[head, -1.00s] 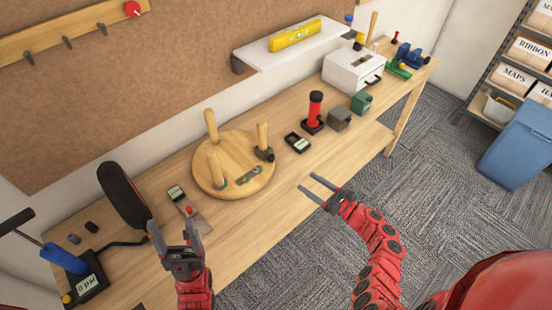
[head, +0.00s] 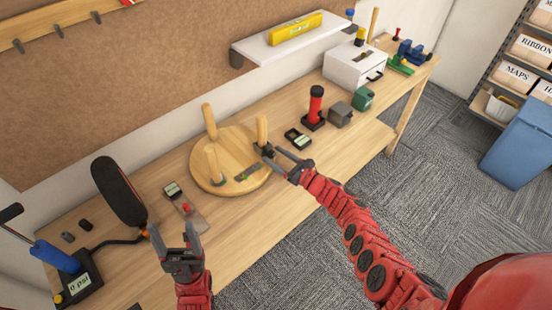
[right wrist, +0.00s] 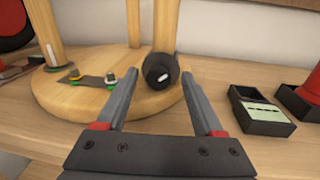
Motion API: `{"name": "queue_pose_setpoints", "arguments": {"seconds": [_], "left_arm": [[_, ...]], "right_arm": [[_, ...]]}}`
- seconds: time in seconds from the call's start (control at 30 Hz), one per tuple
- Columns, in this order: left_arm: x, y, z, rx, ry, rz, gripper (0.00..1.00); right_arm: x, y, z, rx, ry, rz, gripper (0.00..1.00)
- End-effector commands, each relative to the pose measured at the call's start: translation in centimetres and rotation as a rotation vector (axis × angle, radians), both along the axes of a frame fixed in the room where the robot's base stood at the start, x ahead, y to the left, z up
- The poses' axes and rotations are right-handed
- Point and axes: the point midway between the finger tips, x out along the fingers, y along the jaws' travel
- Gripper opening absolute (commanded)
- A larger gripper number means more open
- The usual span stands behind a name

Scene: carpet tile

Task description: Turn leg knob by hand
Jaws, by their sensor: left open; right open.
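A round wooden stool top (head: 215,183) lies on the bench with its three legs pointing up. A dark knob sits at the base of the right-hand leg (head: 262,131). In the right wrist view the black knob (right wrist: 160,71) stands between and just beyond my open fingertips, with a small white mark on its face. My right gripper (head: 280,153) is open at the stool's right edge; its fingers also show in the right wrist view (right wrist: 165,78). I cannot tell whether a finger touches the knob. My left gripper (head: 177,231) is open and empty at the bench's front left.
A small metal plate (head: 248,172) lies on the stool top. A black box with a display (head: 298,138) and a red-and-black device (head: 315,108) stand right of the stool. A blue-handled pump (head: 65,267) is at far left. A white drawer box (head: 355,65) stands further right.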

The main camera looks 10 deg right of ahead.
Motion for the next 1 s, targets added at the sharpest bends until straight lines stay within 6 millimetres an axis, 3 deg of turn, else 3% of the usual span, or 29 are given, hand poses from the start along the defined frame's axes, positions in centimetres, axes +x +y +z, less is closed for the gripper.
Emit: {"name": "queue_pose_setpoints", "arguments": {"seconds": [0.17,0.53,0.77,1.0], "left_arm": [[0.0,0.0,0.05,0.0,0.0,0.0,0.69],[0.0,0.0,0.04,0.0,0.0,0.0,0.69],[-0.01,0.0,0.02,0.0,0.0,0.0,0.69],[0.0,0.0,-0.42,0.0,0.0,0.0,0.69]], "right_arm": [[-0.01,0.0,0.05,0.0,0.0,0.0,0.67],[-0.04,-0.02,0.04,0.001,-0.001,0.0,0.01],[-0.03,-0.02,0.07,-0.015,-0.013,0.0,0.0],[-0.13,0.13,-0.07,-0.19,-0.14,0.0,0.0]]}}
